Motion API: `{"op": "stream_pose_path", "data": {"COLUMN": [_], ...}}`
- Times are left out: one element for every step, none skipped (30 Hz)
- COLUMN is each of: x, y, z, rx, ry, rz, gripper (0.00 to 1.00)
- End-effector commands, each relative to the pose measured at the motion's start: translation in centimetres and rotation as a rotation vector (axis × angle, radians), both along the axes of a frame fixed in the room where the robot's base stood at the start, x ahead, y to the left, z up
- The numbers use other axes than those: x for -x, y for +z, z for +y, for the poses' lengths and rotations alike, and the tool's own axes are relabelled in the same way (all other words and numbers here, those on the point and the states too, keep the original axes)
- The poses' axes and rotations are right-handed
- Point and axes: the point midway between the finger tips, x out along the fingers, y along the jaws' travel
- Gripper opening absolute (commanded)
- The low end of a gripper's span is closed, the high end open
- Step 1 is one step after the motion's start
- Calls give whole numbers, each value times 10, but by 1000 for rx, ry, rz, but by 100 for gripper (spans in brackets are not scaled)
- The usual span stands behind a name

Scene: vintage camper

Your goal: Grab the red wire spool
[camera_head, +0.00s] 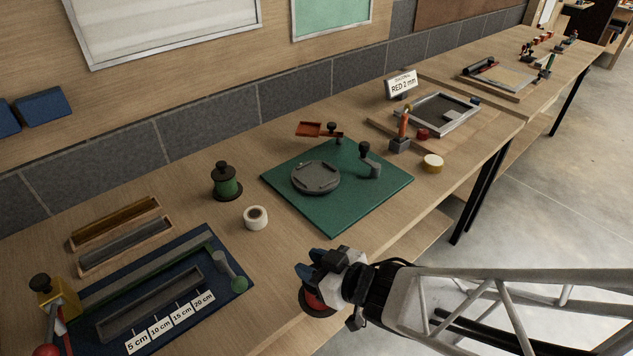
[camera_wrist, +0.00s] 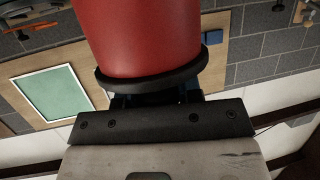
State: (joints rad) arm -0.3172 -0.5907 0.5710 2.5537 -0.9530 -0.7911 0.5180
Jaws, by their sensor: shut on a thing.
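The red wire spool (camera_wrist: 138,38) fills the upper middle of the wrist view, with a dark flange (camera_wrist: 152,82) at its near end. In the head view the red spool (camera_head: 316,301) shows partly beneath my gripper (camera_head: 318,272), at the front edge of the bench. My gripper is shut on the spool. The fingers hide part of the spool in the head view, and the fingertips are mostly hidden behind it in the wrist view.
A green spool (camera_head: 226,183) and a white roll (camera_head: 256,217) stand on the bench (camera_head: 290,243). A green mat (camera_head: 337,228) holds a grey round fixture (camera_head: 316,178). A blue measuring board (camera_head: 237,291) lies at front left. Open floor lies right of the bench.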

Motion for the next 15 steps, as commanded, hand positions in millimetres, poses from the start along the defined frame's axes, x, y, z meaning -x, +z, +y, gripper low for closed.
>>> {"op": "stream_pose_path", "data": {"x": [2, 3, 4, 5, 6, 8, 9, 10, 11, 12, 13, 14, 14, 15, 16], "y": [1, 1, 1, 1, 1, 1, 1, 1, 1, 1, 1, 1, 1, 1, 2], "z": [-1, -2, -3, -3, -4, -5, -6, -6, -7, -8, -8, -9, -9, -9, -10], "rx": [0, 0, 0, 0, 0, 0, 0, 0, 0, 0, 1, 0, 0, 0, 0], "ry": [-1, -1, -1, -1, -1, 0, -1, -1, -1, -1, -1, -1, 0, 0, 0], "rz": [-2, -2, -2, -2, -2, 0, 0, 0, -2, -2, -1, 0, 0, 0, 0], "gripper": [0, 0, 0, 0, 0, 0, 0, 0, 0, 0, 0, 0, 0, 0, 0]}}
